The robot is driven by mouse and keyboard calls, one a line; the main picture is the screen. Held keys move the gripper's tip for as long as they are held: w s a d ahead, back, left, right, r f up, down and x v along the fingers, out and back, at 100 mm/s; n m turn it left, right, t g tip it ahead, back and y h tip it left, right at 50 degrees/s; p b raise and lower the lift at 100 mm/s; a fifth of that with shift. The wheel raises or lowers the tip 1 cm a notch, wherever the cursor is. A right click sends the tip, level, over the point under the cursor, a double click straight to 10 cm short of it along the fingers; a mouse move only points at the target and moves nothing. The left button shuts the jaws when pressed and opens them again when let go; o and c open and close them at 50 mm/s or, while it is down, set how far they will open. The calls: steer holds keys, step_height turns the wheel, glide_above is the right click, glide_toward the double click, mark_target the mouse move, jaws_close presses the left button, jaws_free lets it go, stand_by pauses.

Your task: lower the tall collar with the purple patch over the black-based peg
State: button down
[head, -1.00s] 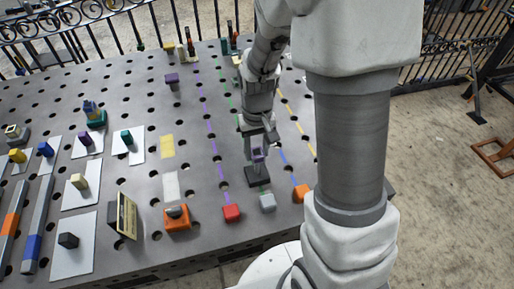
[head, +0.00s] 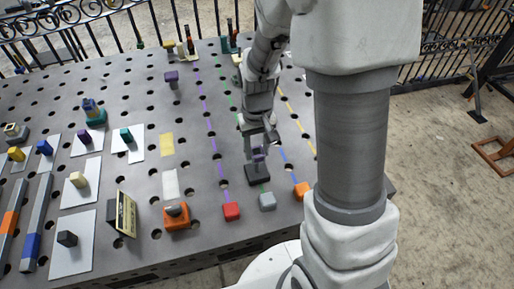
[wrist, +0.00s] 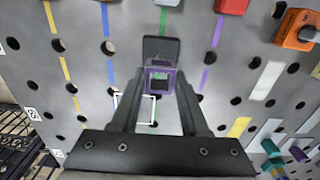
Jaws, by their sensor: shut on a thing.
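The tall collar with the purple patch (wrist: 149,79) is a square, open-ended tube with purple on its upper part. It also shows small in the head view (head: 260,153). My gripper (wrist: 157,84) is shut on it, one finger on each side. In the head view my gripper (head: 259,150) hangs just above the black base (head: 257,175). In the wrist view the black base (wrist: 161,48) shows beyond the collar. The peg itself is not clear behind the collar and fingers, so I cannot tell whether it is inside the collar.
A red block (head: 232,211), a grey block (head: 267,201) and an orange block (head: 302,191) stand along the table's near edge. An orange-based fixture (head: 177,218) and a sign (head: 123,214) stand to the left. Coloured dashed lines cross the perforated table.

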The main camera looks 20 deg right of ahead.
steer(key=shift+f+b, duration=1.05)
steer(key=shift+f, duration=0.3)
steer(key=shift+c, duration=1.7)
jaws_free()
step_height(320, 180, up, 17)
steer(key=p, duration=0.2)
steer(key=s+r+t, duration=0.2)
steer(key=s+r, duration=0.1)
steer(key=s, duration=0.4)
steer(key=s+r+t, duration=0.3)
steer(key=s+r, duration=0.1)
steer(key=s, duration=0.3)
steer(key=shift+t, duration=0.3)
